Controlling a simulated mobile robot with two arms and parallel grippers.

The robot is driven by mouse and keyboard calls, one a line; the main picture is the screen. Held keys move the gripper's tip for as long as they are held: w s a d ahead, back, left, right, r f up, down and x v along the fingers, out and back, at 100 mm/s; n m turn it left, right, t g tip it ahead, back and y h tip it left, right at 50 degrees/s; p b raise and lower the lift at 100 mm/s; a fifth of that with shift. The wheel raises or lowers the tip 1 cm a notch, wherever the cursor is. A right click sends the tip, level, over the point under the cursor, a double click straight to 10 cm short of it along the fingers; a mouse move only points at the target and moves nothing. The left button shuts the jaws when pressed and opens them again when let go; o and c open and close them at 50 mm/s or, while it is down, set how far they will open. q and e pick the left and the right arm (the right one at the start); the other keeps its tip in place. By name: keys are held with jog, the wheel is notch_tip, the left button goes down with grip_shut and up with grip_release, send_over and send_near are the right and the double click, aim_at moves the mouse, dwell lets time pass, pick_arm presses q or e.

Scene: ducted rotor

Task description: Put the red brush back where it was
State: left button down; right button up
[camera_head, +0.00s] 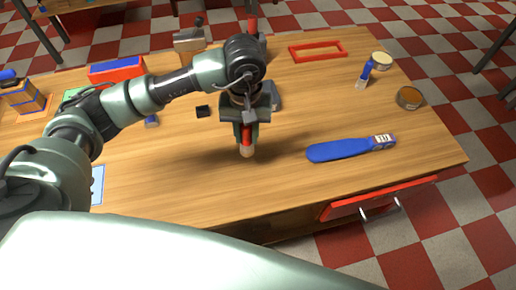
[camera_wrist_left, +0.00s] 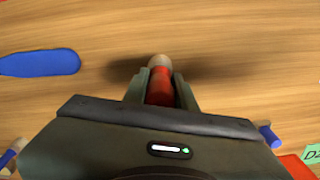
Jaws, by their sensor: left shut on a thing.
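My left gripper (camera_head: 248,125) is over the middle of the table, pointing down, and is shut on the red brush (camera_head: 246,135). The brush has a red handle and a pale tip that points down in the head view. In the left wrist view the brush (camera_wrist_left: 160,88) sits between the two fingers, with its pale end toward the top. A dark shadow lies beside it on the wood; I cannot tell whether the tip touches the table. My right gripper is not in view.
On the wooden table (camera_head: 200,180), a blue paddle-shaped tool (camera_head: 345,149) lies to the right of the gripper. A red frame (camera_head: 317,51), a small blue brush (camera_head: 365,74) and a round tin (camera_head: 410,97) are farther back. A red-blue box (camera_head: 117,69) stands left. The front middle is clear.

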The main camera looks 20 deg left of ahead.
pick_arm(q)
jog(key=w+d+r+n+b, duration=0.2)
jog(key=w+d+r+n, duration=0.1)
jog(key=w+r, duration=0.55)
jog(key=f+p, duration=0.1)
jog(key=f, duration=0.5)
jog(key=s+f+p, duration=0.1)
jog(key=f+p, duration=0.1)
jog(key=f, duration=0.3)
jog(key=f+p, duration=0.1)
jog(key=f, duration=0.5)
jog(key=shift+s+f+p, duration=0.35)
jog(key=shift+s, duration=0.05)
jog(key=shift+a, duration=0.1)
jog(key=shift+f, duration=0.2)
jog(key=c, duration=1.1)
grip_release()
jog(key=shift+c, duration=0.2)
jog(key=shift+r, duration=0.1)
